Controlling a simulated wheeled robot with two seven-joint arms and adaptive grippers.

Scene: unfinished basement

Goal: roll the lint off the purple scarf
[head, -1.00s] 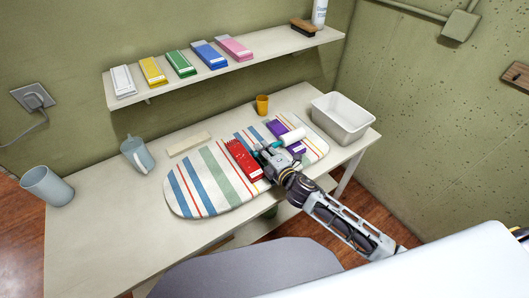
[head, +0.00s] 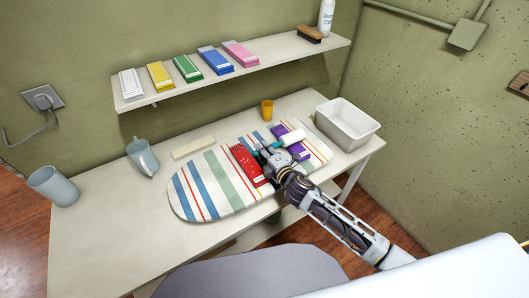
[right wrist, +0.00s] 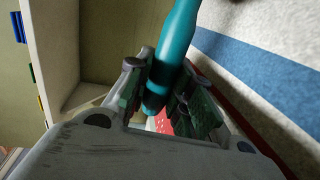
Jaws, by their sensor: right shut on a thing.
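The purple scarf (head: 298,151) lies folded flat on the striped ironing board (head: 216,195), towards its right end. The lint roller (head: 292,136) has a white cylinder and a teal handle. Its white cylinder lies across the middle of the scarf in the head view and hides part of it; I cannot tell whether it touches. My right gripper (head: 262,153) is shut on the teal handle, which also shows between the fingers in the right wrist view (right wrist: 174,55). Any lint is too small to make out. My left gripper is not in view.
A folded red scarf (head: 246,163) lies just left of my right gripper. A white bin (head: 350,133), an orange cup (head: 267,110), a pale block (head: 193,147) and a grey-blue jug (head: 142,156) stand around the board. A shelf (head: 285,56) hangs above. The table's front left is clear.

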